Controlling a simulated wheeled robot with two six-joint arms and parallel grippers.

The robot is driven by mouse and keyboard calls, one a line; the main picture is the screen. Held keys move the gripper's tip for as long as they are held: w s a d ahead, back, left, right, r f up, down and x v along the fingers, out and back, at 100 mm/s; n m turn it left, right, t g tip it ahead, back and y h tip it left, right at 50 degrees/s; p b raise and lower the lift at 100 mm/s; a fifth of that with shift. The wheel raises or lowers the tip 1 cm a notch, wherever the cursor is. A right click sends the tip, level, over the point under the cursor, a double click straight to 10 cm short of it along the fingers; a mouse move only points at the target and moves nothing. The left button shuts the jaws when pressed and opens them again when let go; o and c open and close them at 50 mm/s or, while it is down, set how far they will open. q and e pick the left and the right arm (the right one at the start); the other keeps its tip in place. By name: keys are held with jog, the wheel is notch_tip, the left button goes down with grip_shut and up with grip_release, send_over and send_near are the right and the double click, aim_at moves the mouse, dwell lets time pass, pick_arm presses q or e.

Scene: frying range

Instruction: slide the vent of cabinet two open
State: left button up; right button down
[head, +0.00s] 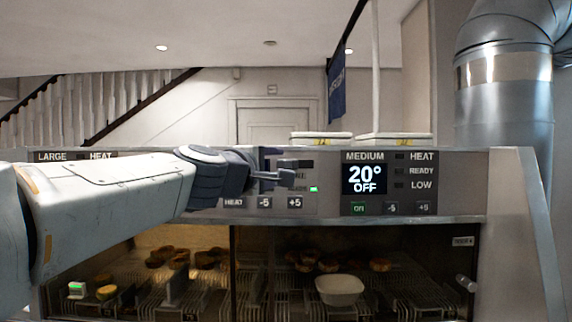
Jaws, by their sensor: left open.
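The heated cabinet (335,218) stretches across the view, with a control panel above a glass front. I cannot tell which part is cabinet two, and no vent is clearly seen. The medium panel (391,183) reads 20° OFF, with a green-lit button below. My left arm comes in from the left, and my left gripper (292,174) is open and empty in front of the panel left of the medium one. It hides most of that panel, and I cannot tell if it touches it. My right gripper is not in view.
A round knob (466,284) sticks out at the lower right. Behind the glass are browned food pieces and a white bowl (340,290) on wire racks. White boxes (393,139) lie on top. A metal duct (504,90) rises at the right.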

aim_at(286, 165)
pick_arm(q)
jog(key=x, duration=0.5)
jog(key=shift+p, duration=0.35)
grip_shut()
dwell(1.1)
